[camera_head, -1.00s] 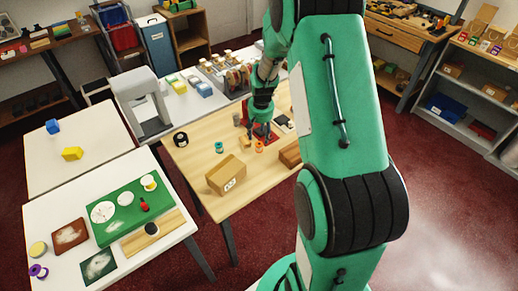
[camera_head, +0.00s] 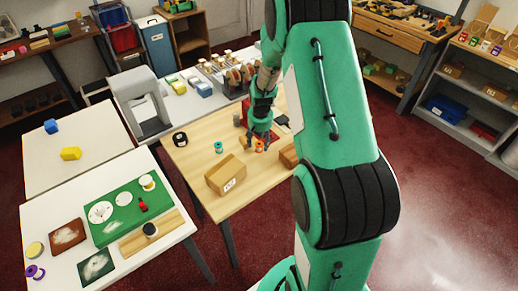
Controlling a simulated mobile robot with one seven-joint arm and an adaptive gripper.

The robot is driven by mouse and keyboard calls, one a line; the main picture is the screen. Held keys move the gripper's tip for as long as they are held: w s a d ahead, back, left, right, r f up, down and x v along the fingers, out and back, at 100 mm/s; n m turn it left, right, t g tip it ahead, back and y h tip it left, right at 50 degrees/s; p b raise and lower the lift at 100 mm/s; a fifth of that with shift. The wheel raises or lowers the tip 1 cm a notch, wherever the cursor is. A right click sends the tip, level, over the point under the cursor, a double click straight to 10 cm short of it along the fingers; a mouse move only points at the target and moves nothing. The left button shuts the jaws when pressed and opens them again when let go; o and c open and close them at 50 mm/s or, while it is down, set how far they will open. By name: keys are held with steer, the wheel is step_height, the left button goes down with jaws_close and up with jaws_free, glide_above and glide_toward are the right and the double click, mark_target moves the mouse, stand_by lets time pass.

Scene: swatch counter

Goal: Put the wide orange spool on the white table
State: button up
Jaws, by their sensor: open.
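The orange spool (camera_head: 259,147) stands on the wooden table (camera_head: 205,200), in its middle part. My gripper (camera_head: 261,142) is open and points down right at the spool, with its fingers close around or just above it. Whether the fingers touch the spool is too small to tell. A white table (camera_head: 60,222) at the front left carries a green mat and several small items.
A teal spool (camera_head: 218,147) stands left of my gripper, and a black spool (camera_head: 180,139) farther left. A cardboard box (camera_head: 225,176) stands in front. Another box (camera_head: 288,156) sits to the right, partly behind my arm. The pale table top has much free room.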

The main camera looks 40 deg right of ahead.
steer(key=shift+w+f, duration=0.15)
steer(key=shift+f, duration=1.2)
steer(key=c, duration=1.1)
steer(key=shift+r, duration=0.15)
steer(key=shift+r, duration=0.45)
steer(key=r, duration=0.1)
steer(key=r+p, duration=0.1)
steer(key=shift+s+a+r, duration=0.1)
steer(key=shift+s+r, duration=0.2)
steer(key=shift+s, duration=0.05)
steer(key=s+a, duration=0.2)
steer(key=s, duration=0.2)
steer(key=s+a+p, duration=0.1)
steer(key=s+a, duration=0.1)
steer(key=s, duration=0.3)
steer(key=s+a+r+p, duration=0.1)
steer(key=s+a, duration=0.1)
steer(key=s, duration=0.3)
steer(key=shift+a+r, duration=0.1)
steer(key=shift+a, duration=0.2)
